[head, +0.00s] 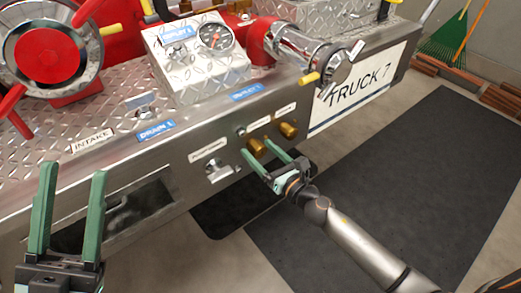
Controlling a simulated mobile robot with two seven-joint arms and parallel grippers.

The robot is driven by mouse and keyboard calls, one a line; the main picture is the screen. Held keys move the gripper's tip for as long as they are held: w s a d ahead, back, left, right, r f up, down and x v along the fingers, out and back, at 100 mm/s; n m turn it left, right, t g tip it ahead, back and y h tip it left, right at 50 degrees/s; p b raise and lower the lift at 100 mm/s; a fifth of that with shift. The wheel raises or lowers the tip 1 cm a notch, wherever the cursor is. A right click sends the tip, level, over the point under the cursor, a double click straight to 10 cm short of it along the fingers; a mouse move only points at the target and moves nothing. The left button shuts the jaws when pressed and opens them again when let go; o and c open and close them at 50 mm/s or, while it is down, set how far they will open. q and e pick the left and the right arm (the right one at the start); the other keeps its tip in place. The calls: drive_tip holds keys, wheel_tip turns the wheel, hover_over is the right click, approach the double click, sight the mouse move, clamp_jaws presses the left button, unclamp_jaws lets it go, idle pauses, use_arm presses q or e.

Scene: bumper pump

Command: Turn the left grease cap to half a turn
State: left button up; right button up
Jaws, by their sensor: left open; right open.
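Two brass grease caps stick out of the front metal panel, the left cap (256,147) and the right cap (288,130). My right gripper (258,150) is open, with one green finger on each side of the left cap. I cannot tell whether the fingers touch the cap. The right cap stands just beyond the right finger. My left gripper (73,170) is open and empty at the lower left, its fingers pointing up in front of the panel. No clear mark of the left cap's turn angle shows.
A chrome knob (219,171) sits left of the caps. A gauge box (195,62) stands on the diamond-plate top. A chrome outlet with a handle (335,70) projects at the right. A red valve wheel (50,55) is at the upper left. A dark mat (410,180) covers open floor.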

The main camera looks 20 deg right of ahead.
drive_tip(key=shift+w, duration=0.15)
clamp_jaws()
idle(0.7)
